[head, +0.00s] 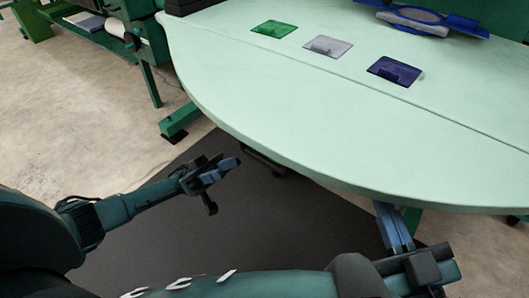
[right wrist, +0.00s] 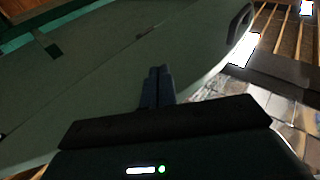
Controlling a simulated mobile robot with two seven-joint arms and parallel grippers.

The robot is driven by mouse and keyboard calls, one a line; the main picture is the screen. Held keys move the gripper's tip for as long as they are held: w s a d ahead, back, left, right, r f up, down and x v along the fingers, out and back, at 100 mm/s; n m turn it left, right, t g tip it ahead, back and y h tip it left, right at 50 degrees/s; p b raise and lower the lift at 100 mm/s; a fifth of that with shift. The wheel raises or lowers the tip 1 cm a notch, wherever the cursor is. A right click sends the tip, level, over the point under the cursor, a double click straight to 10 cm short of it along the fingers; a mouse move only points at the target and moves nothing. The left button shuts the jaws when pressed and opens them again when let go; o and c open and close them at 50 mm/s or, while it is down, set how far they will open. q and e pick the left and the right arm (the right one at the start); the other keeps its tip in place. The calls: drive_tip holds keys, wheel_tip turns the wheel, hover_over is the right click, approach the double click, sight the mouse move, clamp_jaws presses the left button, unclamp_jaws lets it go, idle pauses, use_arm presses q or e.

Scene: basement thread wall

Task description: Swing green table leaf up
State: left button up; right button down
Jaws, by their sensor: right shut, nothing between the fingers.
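The pale green table leaf (head: 330,155) is the rounded front part of the tabletop, in front of a thin straight seam. It looks about level with the fixed top behind the seam. My right gripper (head: 390,215) is at the leaf's front edge at lower right, its fingertips partly hidden by the leaf. In the right wrist view its fingers (right wrist: 158,85) are together and empty, in front of a broad green surface; contact cannot be told. My left gripper (head: 225,168) is left of the leaf's edge, apart from it, and its finger gap is unclear.
Green (head: 274,28), grey (head: 328,46) and dark blue (head: 395,71) flat squares lie on the tabletop behind the seam. A blue frame-like object (head: 425,18) is at the back. A dark mat (head: 290,225) covers the floor below. Green machinery (head: 150,45) stands at upper left.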

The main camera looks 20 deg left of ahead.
sight(261, 156)
use_arm(q)
drive_tip(key=p+x, duration=0.2)
drive_tip(key=x, duration=1.1)
drive_tip(key=shift+s+d, duration=0.1)
drive_tip(key=shift+s, duration=0.1)
clamp_jaws()
drive_tip(key=shift+w+r, duration=0.1)
